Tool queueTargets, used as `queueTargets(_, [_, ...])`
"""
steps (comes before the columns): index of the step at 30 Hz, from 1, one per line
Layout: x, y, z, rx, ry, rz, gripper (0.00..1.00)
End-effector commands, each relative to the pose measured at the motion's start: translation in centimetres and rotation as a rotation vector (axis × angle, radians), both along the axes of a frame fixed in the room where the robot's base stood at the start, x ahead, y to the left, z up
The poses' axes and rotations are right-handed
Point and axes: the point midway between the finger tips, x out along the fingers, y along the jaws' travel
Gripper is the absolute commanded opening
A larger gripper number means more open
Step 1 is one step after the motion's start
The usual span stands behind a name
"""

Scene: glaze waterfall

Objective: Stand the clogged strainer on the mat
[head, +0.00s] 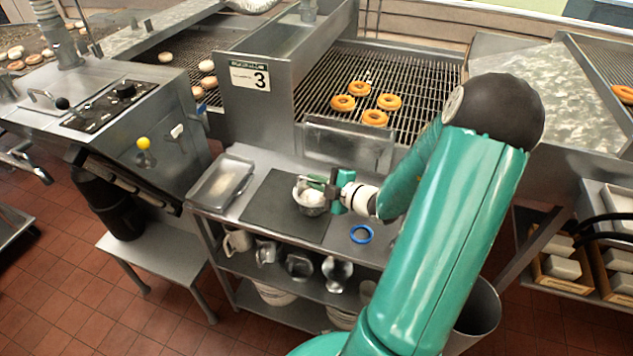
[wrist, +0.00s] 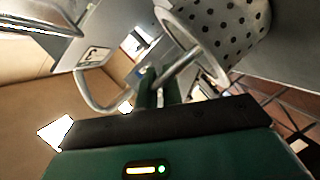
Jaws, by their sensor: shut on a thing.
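The strainer (head: 311,207) is a small metal bowl with white stuff in it, over the right part of the dark mat (head: 262,208). In the wrist view the strainer (wrist: 225,28) shows its wall with dark round holes and a metal tube handle. My gripper (head: 330,188) is shut on the strainer's handle, from the right side. It also shows in the wrist view (wrist: 160,88), with the handle tube at its fingers. The bowl looks roughly upright in the head view. I cannot tell whether its base touches the mat or hangs just above it.
A shallow metal tray (head: 222,184) stands left of the mat. A blue ring (head: 361,234) lies on the bench to the right. Doughnuts (head: 375,102) sit on the grate behind, beyond a metal panel (head: 347,148). Jugs and bowls fill the shelf below.

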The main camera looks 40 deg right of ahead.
Motion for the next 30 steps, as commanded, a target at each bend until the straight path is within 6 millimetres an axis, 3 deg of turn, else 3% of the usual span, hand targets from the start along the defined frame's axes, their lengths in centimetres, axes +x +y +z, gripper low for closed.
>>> queueTargets(11, [0.0, 0.0, -0.4, -0.001, -0.002, 0.001, 0.0])
queueTargets(12, [0.0, 0.0, -0.4, -0.002, 0.0, 0.0, 0.15])
queueTargets(15, [0.0, 0.0, -0.4, -0.002, 0.0, 0.0, 0.29])
queueTargets(25, [0.0, 0.0, 0.0, -0.003, -0.001, 0.001, 0.29])
queueTargets(30, [-2.2, -0.5, 0.3, -0.003, 0.001, -0.003, 0.29])
